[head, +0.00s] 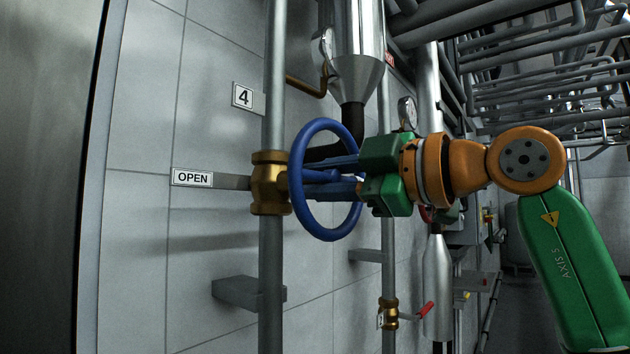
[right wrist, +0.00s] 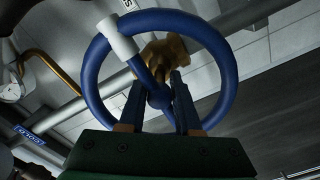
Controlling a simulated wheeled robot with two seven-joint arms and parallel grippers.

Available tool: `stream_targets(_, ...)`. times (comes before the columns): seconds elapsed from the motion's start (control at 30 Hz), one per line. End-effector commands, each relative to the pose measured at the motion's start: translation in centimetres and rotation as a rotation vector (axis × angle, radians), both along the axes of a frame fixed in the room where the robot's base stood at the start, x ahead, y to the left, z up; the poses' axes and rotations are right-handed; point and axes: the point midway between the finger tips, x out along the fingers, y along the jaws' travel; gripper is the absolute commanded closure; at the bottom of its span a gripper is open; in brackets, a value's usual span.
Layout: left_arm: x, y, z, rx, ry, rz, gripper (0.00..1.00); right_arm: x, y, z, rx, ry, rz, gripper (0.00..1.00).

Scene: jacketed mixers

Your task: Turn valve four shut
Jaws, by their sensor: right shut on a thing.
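Valve four is a brass valve body (head: 269,183) on a vertical grey pipe, with a blue handwheel (head: 301,209) facing right. A white plate with a 4 (head: 243,96) is on the wall above it, and an OPEN sign (head: 192,177) sits at its left. My right gripper (head: 322,177) reaches in from the right, its blue fingers inside the wheel's ring. In the right wrist view the handwheel (right wrist: 88,62) has a white band (right wrist: 118,40) at its upper left. The fingers (right wrist: 160,100) straddle the hub and spoke area, shut on the wheel. My left gripper is out of view.
A steel vessel (head: 358,40) with a gauge and dark outlet stands behind the wheel. Another brass valve with a red lever (head: 425,310) is lower right. A grey bracket (head: 248,292) juts from the wall below. Pipes run overhead at right.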

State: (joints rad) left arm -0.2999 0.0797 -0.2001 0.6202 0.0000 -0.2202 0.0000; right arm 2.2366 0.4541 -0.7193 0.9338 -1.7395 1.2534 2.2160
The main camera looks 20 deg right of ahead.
Motion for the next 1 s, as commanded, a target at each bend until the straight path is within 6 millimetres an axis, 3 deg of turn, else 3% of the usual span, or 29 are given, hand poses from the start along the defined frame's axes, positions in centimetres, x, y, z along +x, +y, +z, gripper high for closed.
stream_targets(0.13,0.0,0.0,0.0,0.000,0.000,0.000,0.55,0.0,0.0,0.0,0.006,0.004,0.001,1.00)
stream_targets(0.17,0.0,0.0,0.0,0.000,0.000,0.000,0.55,0.0,0.0,0.0,0.005,0.003,0.001,0.62)
stream_targets(0.2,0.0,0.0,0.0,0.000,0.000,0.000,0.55,0.0,0.0,0.0,0.005,0.003,0.001,0.53)
stream_targets(0.53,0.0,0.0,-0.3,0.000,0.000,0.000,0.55,-0.3,-0.3,-0.1,0.002,0.001,-0.001,0.53)
stream_targets(0.8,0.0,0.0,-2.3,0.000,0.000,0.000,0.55,-4.7,-3.6,-0.2,0.006,-0.001,-0.001,0.53)
stream_targets(1.0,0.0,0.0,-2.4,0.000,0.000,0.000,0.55,-5.8,-4.4,0.0,0.004,0.001,0.000,0.53)
